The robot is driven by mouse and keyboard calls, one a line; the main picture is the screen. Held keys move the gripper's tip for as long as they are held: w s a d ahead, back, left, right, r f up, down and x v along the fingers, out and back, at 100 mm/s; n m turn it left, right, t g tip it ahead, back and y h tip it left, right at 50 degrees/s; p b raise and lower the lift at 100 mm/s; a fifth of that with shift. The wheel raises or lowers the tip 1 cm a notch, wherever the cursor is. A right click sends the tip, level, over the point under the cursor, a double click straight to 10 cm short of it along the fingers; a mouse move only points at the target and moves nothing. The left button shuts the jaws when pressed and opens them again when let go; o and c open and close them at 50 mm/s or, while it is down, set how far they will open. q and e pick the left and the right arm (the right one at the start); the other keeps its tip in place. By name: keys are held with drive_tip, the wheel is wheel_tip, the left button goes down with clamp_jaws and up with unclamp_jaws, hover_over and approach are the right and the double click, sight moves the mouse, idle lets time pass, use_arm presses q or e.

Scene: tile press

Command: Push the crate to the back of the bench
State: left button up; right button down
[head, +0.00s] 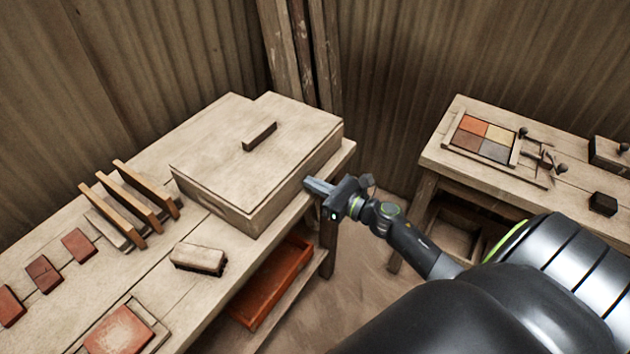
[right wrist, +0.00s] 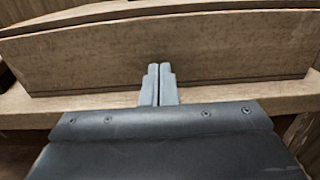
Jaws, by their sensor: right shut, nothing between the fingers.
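The crate (head: 225,165) is a pale wooden box with a flat top and a dark bar handle. It stands upright on the wooden bench (head: 55,265), near the bench's right end. My right gripper (head: 310,185) is shut and empty, its fingertips at the crate's right side wall. In the right wrist view the closed fingertips (right wrist: 158,70) point at the middle of the crate's side wall (right wrist: 230,55). They look touching or very close; I cannot tell which. My left gripper is not in view.
A brush (head: 199,258) and a slotted rack of upright boards (head: 130,200) stand left of the crate. Reddish tiles (head: 78,244) lie farther left. An orange tray (head: 275,285) sits on the shelf below. A second table (head: 505,172) with a coloured tile frame stands at right.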

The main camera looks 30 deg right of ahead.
drive_tip(key=shift+w, duration=0.1)
drive_tip(key=shift+x, duration=1.65)
